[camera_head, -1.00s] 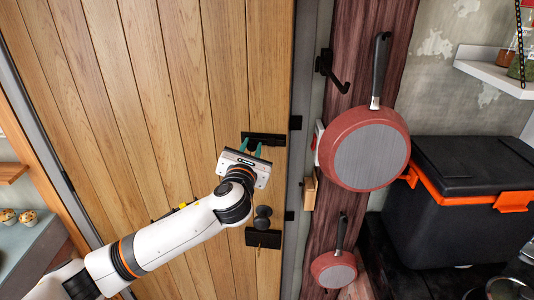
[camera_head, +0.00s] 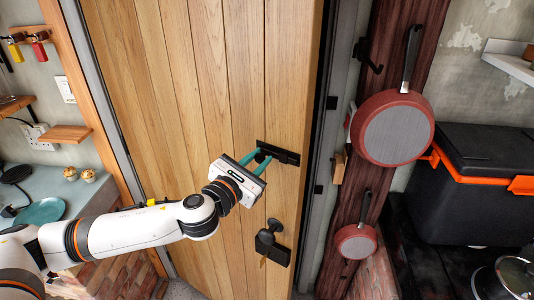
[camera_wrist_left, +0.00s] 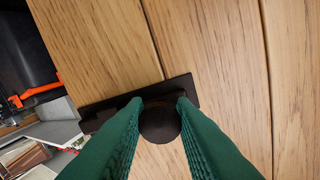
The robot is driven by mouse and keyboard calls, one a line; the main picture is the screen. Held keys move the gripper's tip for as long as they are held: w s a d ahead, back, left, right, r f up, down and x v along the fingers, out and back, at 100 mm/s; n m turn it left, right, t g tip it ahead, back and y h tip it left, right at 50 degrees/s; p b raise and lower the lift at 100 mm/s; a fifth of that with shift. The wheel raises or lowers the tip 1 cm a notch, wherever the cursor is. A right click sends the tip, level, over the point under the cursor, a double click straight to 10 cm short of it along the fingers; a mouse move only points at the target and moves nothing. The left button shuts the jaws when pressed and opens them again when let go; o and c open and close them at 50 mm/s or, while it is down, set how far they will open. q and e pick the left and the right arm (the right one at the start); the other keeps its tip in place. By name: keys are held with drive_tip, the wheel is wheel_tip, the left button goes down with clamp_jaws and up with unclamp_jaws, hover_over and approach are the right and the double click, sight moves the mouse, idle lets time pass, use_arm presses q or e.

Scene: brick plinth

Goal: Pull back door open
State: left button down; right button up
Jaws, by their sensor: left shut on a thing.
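The wooden plank door (camera_head: 200,90) stands slightly ajar, with a dark gap along its right edge beside the frame. A black plate (camera_head: 286,155) with a round black knob (camera_wrist_left: 160,122) is fixed on the door near that edge. My left gripper (camera_head: 257,158) has its green fingers on both sides of this knob and is shut on it. The fingers partly hide the knob in the head view. Below is a second black knob with a lock plate (camera_head: 270,240) and a hanging key. My right gripper is not in view.
Right of the door, a large red pan (camera_head: 392,132) and a small pan (camera_head: 356,241) hang on a dark wooden post. A black box with orange latches (camera_head: 478,185) stands on the right counter. A counter with cupcakes (camera_head: 80,174) is at the left.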

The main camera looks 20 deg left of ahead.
use_arm(q)
drive_tip(key=shift+s, duration=0.15)
drive_tip(key=c, duration=1.4)
unclamp_jaws()
drive_tip(key=shift+c, duration=0.2)
drive_tip(key=shift+o, duration=1.2)
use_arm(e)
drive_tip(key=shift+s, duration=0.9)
use_arm(q)
drive_tip(key=shift+s+a+f+b, duration=0.1)
drive_tip(key=shift+s+b, duration=0.25)
drive_tip(key=shift+s, duration=0.15)
drive_tip(key=s+a+p, duration=0.1)
drive_tip(key=s+p, duration=0.1)
drive_tip(key=s, duration=0.9)
drive_tip(key=shift+a+p, duration=0.4)
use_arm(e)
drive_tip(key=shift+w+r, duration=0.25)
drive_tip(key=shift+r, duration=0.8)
